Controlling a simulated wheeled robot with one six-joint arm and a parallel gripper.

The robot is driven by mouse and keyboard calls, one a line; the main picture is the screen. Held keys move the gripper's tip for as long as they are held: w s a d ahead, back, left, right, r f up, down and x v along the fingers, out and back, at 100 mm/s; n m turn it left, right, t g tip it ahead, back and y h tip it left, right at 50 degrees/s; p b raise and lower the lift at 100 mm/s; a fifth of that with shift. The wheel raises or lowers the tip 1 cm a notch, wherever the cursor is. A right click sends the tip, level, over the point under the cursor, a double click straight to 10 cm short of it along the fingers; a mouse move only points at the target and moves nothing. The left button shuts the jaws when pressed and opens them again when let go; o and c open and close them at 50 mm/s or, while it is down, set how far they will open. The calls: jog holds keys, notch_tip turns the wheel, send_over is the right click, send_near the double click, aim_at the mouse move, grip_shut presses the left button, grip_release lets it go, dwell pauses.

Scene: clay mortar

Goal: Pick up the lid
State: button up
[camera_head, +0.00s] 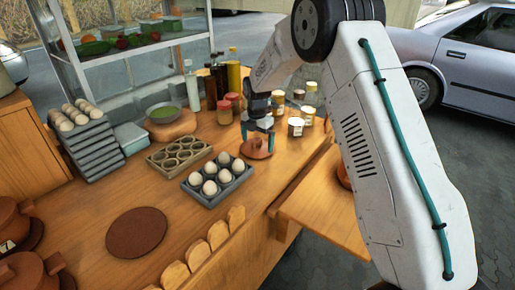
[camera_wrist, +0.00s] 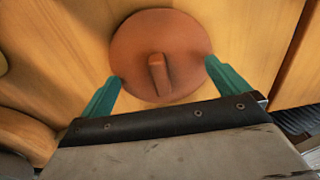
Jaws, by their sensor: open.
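The lid (camera_wrist: 135,47) is a round reddish-brown clay disc with a raised bar handle (camera_wrist: 158,74) across its middle. It lies flat on the wooden counter; in the head view the lid (camera_head: 257,150) is at the counter's right part, beside the egg tray. My gripper (camera_wrist: 160,82) is open, with teal fingers apart on either side of the handle. In the head view my gripper (camera_head: 258,139) points down over the lid. Whether the fingers touch the lid is unclear. Another flat brown clay disc (camera_head: 137,232) lies at the front left of the counter.
A grey tray of eggs (camera_head: 218,181) stands just left of the lid, with an empty tray (camera_head: 179,155) behind it. Jars (camera_head: 296,127) and bottles (camera_head: 234,77) stand behind. Clay pots (camera_head: 32,275) are at the front left. The counter's right edge is close to the lid.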

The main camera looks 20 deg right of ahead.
jog(key=shift+f, duration=0.2)
grip_shut()
dwell(0.4)
